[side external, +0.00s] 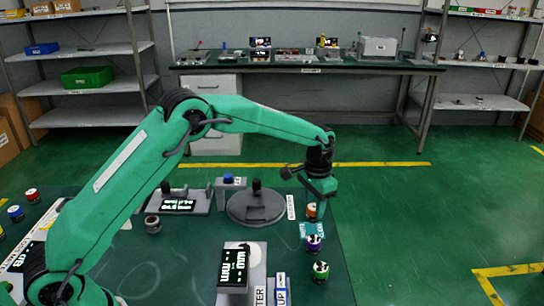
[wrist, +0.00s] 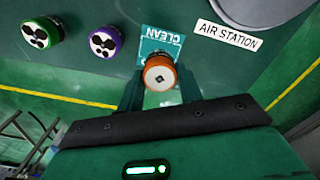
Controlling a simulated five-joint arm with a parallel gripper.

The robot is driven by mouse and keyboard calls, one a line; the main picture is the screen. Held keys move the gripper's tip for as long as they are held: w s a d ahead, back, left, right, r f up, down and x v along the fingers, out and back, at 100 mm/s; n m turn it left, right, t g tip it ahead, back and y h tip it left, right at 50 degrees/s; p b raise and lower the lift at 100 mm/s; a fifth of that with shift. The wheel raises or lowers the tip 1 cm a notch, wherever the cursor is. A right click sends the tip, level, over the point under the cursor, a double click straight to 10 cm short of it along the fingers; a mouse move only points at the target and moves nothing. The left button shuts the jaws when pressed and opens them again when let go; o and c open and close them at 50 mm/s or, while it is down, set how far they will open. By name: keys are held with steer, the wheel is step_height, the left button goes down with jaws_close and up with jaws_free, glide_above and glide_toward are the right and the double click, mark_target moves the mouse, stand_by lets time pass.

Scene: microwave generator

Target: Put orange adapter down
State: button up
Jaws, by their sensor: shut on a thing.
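The orange adapter (wrist: 159,74) has a pale top and sits between the two fingers of my gripper (wrist: 160,92) in the wrist view. My gripper (side external: 313,206) is shut on it. In the side view the orange adapter (side external: 311,212) shows partly below the fingers. It is over or beside the teal CLEAN label (wrist: 163,43), which also shows in the side view (side external: 307,229). I cannot tell whether its underside touches the mat.
A purple adapter (wrist: 106,42) and a green adapter (wrist: 42,36) stand in a row beside it. The AIR STATION label (wrist: 227,36) and a round grey plate (side external: 256,207) lie on the other side. A block with a display (side external: 237,270) stands in front.

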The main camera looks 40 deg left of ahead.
mark_target(313, 216)
steer(key=shift+f, duration=1.95)
steer(key=shift+f, duration=0.15)
steer(key=o, duration=1.1)
steer(key=shift+c, duration=0.2)
step_height(313, 216, up, 11)
steer(key=shift+r, duration=0.65)
